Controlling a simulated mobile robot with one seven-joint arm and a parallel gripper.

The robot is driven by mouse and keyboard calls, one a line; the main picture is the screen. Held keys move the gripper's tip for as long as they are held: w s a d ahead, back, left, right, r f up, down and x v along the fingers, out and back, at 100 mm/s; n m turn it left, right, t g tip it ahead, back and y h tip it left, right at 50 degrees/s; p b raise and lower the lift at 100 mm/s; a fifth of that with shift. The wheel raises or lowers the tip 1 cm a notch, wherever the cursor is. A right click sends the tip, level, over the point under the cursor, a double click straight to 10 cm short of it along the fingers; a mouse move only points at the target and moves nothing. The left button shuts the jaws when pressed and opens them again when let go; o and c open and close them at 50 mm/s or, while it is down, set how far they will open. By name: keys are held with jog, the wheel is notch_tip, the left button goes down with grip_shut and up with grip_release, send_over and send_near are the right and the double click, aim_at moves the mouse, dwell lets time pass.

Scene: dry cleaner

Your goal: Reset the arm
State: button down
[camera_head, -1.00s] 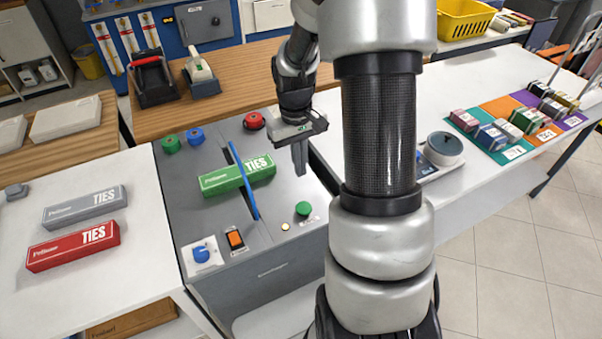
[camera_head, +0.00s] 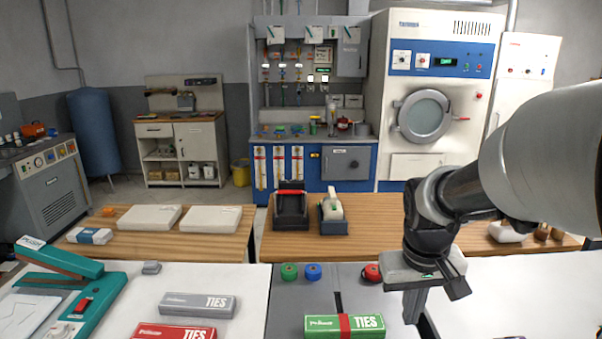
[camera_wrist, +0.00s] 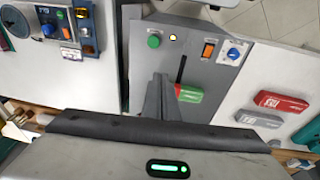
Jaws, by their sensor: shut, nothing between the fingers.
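My gripper (camera_head: 413,305) points down, shut and empty, over the right side of the grey machine (camera_head: 373,292) in the head view. Its closed fingers (camera_wrist: 160,98) also show in the wrist view. The green box also shows in the wrist view (camera_wrist: 189,93), beside a dark slot. My arm reaches in from the right; its forearm fills the right edge of the head view.
Grey (camera_head: 197,305) and red (camera_head: 173,332) TIES boxes lie on the left counter, near a teal device (camera_head: 100,303). A wooden counter (camera_head: 270,242) lies behind.

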jog(key=s+a+r+t+p, duration=0.1)
jog(key=s+a+r, duration=0.2)
jog(key=s+r, duration=0.2)
jog(key=s+a+r+t+y+p, duration=0.1)
jog(key=s+a+r+t, duration=0.1)
jog(key=s+r, duration=0.4)
jog(key=shift+s+a+t, duration=0.3)
jog(key=shift+s+a, duration=0.2)
jog(key=shift+a, duration=0.35)
dwell(2.0)
